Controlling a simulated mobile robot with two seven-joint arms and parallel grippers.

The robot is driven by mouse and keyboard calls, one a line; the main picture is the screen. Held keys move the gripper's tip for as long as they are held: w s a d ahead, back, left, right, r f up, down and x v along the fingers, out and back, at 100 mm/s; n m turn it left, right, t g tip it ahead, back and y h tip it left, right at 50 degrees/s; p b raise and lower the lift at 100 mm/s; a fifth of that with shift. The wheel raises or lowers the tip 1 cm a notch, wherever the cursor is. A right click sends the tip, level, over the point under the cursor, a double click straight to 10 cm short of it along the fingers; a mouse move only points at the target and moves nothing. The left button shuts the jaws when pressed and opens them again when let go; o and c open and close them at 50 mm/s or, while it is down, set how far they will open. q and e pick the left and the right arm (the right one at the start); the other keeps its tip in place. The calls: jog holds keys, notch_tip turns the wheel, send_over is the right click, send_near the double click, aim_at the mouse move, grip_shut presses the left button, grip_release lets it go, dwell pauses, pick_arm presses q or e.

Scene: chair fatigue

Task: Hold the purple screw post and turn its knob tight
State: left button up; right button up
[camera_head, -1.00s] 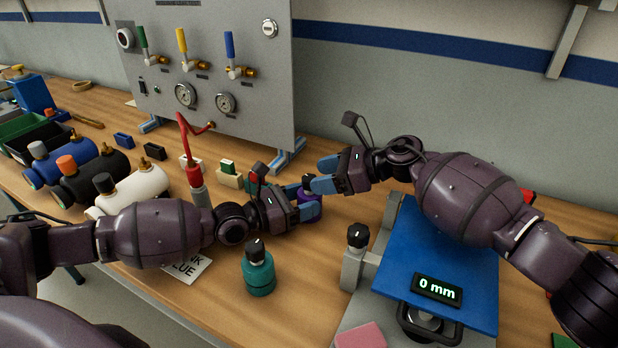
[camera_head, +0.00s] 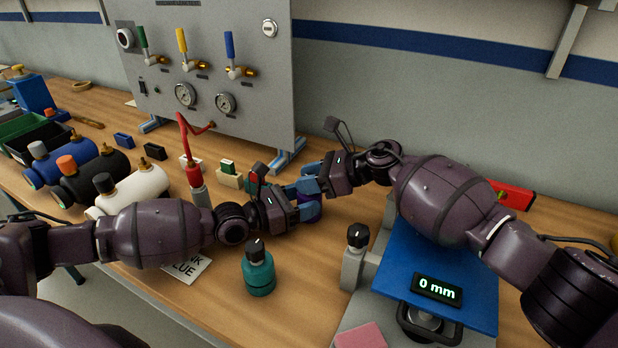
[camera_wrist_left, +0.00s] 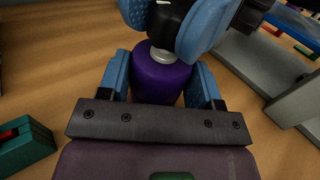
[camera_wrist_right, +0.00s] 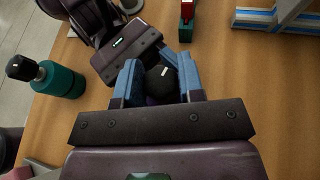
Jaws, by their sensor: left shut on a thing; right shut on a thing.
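The purple screw post (camera_head: 312,207) stands on the wooden bench below the valve panel. In the left wrist view its purple body (camera_wrist_left: 160,78) sits between the blue fingers of my left gripper (camera_wrist_left: 164,85), which is shut on it. Its black knob (camera_wrist_right: 161,82) lies between the blue fingers of my right gripper (camera_wrist_right: 158,80), which is shut on the knob from above. In the head view the right fingers hide the knob. The post looks upright. In the head view my left gripper (camera_head: 306,201) comes from the left, my right gripper (camera_head: 312,180) from the right.
A teal screw post (camera_head: 259,272) with a black knob stands in front of my left gripper. A blue plate device reading 0 mm (camera_head: 440,262) is at the right. The valve panel (camera_head: 215,75) stands behind. Several cylinders (camera_head: 90,178) lie at the left.

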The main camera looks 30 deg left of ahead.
jog(key=shift+w+m+t+y, duration=0.1)
jog(key=shift+m+t+y, duration=0.2)
jog(key=shift+m+t, duration=2.1)
jog(key=shift+t, duration=0.4)
jog(key=o, duration=0.9)
jog(key=shift+d, duration=0.1)
jog(key=v, duration=1.2)
